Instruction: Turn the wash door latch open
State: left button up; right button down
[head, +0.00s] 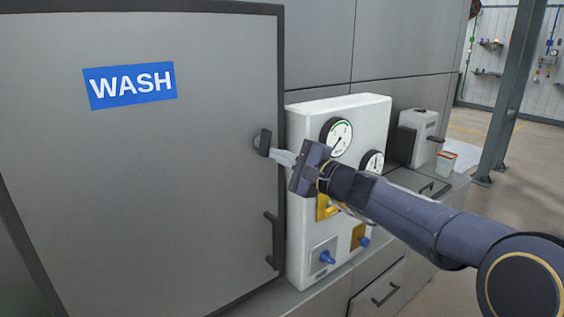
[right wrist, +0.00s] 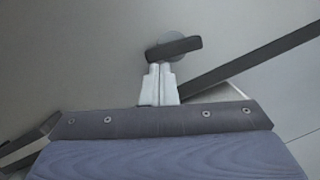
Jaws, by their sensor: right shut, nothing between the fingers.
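The grey wash door (head: 160,190) with its blue WASH sign (head: 130,85) fills the left of the head view and looks closed. The dark door latch (head: 263,142) sits near the door's right edge; in the head view it stands roughly upright. It also shows in the right wrist view (right wrist: 174,48), on a round grey base. My right gripper (head: 277,155) is shut and empty, its pale fingertips at the latch's lower right. In the right wrist view the fingertips (right wrist: 160,70) reach the latch's lower edge; whether they touch it I cannot tell. My left gripper is out of view.
A dark door handle (head: 272,240) is below the latch. A white panel (head: 360,108) with gauges (head: 337,137) and blue valves (head: 327,257) stands right of the door, behind my right gripper. A grey box (head: 420,125) and a small cup (head: 446,162) are farther right.

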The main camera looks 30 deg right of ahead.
jog(key=shift+s+a+f+m+t+h+b, duration=0.1)
jog(key=shift+a+m+t+h+b, duration=0.35)
jog(key=shift+m+b, duration=1.7)
jog(key=shift+a+f+m+t+h+b, duration=0.1)
jog(key=shift+a+m+t+h+b, duration=0.4)
jog(key=shift+m+b, duration=1.65)
jog(key=shift+s+a+f+m+t+h+b, duration=0.1)
jog(key=shift+a+m+t+h+b, duration=0.35)
jog(key=shift+m+b, duration=1.7)
jog(key=shift+a+r+m+h, duration=0.1)
jog(key=shift+a+m+h, duration=0.2)
jog(key=shift+m, duration=0.65)
jog(key=shift+a+r, duration=0.15)
jog(key=shift+w+f+b, duration=0.1)
jog(key=shift+f+b, duration=0.45)
jog(key=shift+b, duration=0.2)
jog(key=s+f+b, duration=0.2)
jog(key=s+f, duration=0.3)
jog(key=s, duration=0.4)
jog(key=shift+s+d+f+b, duration=0.2)
jog(key=shift+s+d+b, duration=0.1)
jog(key=shift+s+d, duration=0.1)
